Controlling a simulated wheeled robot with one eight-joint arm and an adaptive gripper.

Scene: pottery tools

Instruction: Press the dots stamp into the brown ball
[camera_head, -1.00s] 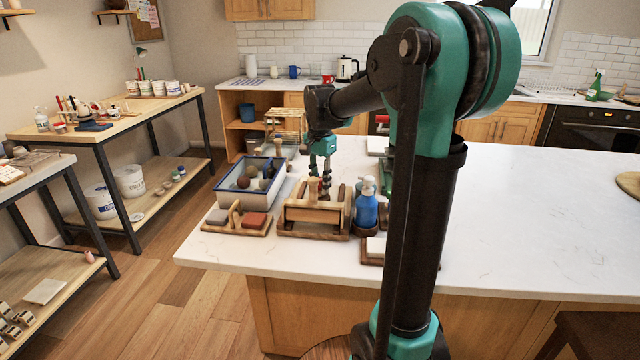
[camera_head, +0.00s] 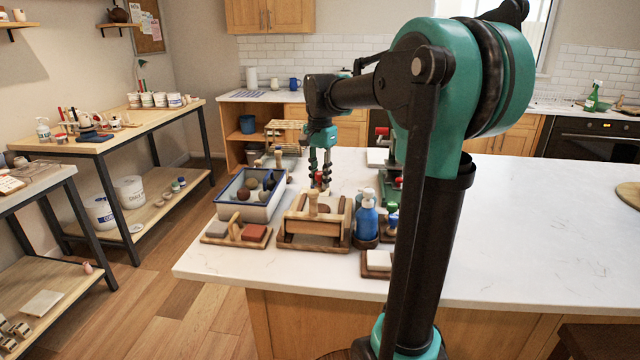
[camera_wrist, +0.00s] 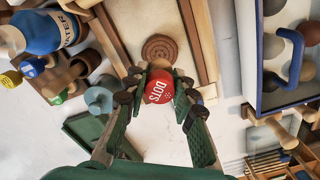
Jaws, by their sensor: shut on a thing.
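My gripper (camera_head: 320,185) is shut on the red dots stamp (camera_wrist: 158,87), whose red end reads "DOTS" in the wrist view. In that view, a round brown clay piece (camera_wrist: 162,49) lies on the pale board (camera_wrist: 152,18) just ahead of the stamp. It looks flattened, with a ring-like pattern on top; whether this is the brown ball I cannot tell for sure. The stamp's lower end and any contact with the clay are hidden. In the head view my gripper is at the far side of the wooden frame (camera_head: 312,241), and the clay is not clear.
A blue-rimmed tray (camera_head: 240,210) with several balls stands left of the frame. A blue water bottle (camera_head: 366,220) stands close on its right.

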